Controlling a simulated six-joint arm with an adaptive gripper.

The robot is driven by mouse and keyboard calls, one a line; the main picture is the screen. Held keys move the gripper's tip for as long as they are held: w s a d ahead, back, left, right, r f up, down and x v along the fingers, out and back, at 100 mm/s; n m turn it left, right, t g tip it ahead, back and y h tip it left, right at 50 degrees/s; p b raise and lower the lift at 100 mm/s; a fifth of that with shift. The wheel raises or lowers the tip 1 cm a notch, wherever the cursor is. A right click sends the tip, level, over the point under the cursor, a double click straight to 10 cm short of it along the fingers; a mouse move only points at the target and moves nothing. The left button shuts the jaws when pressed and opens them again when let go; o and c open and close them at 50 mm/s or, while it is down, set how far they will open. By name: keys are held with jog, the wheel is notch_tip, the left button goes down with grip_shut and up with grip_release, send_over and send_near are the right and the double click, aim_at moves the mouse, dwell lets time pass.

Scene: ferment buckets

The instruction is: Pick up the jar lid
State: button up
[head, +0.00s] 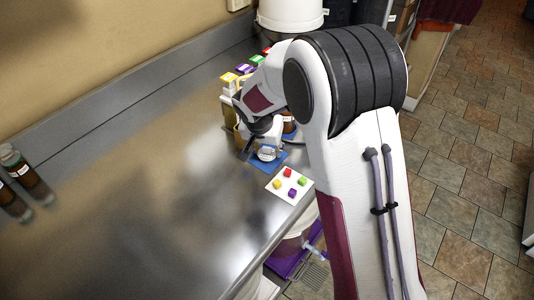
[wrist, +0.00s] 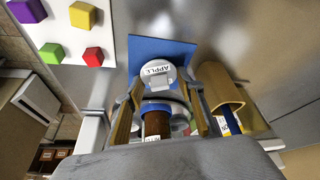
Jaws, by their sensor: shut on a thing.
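The jar lid (wrist: 157,73) is a pale round disc with a label reading "APPLE" and a small raised tab, seen against a blue mat (wrist: 172,50). It also shows in the head view (head: 267,153) over the blue mat (head: 283,164). My gripper (wrist: 162,94) is shut on the jar lid, with a finger at each side in the wrist view. I cannot tell whether the lid touches the mat or is just above it. In the head view my arm partly hides the gripper. A brown jar (wrist: 157,124) with a blue ring shows between the fingers.
A white card (head: 290,185) with colored blocks lies in front of the mat. Brown bottles (head: 25,175) are at the far left. A tan holder (wrist: 222,93) is right of my fingers in the wrist view. A white bucket (head: 290,14) stands behind.

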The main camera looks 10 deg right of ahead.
aim_at(267, 148)
jog(key=shift+r, duration=0.15)
jog(key=shift+r, duration=4.9)
jog(key=s+d+f+n, duration=0.1)
jog(key=s+d+f, duration=0.1)
jog(key=s+d, duration=0.1)
jog(key=s+d+f+n+y, duration=0.1)
jog(key=s+d+f, duration=0.1)
jog(key=d, duration=0.4)
jog(key=s+d+f+n, duration=0.2)
jog(key=s+d, duration=0.2)
jog(key=shift+s+d+f+y, duration=0.3)
jog(key=shift+d+f, duration=0.05)
jog(key=shift+f, duration=0.05)
jog(key=shift+s+d+f, duration=0.3)
jog(key=shift+s+d, duration=0.45)
jog(key=shift+d, duration=0.15)
jog(key=shift+w+a+r+t, duration=0.1)
jog(key=shift+t, duration=0.2)
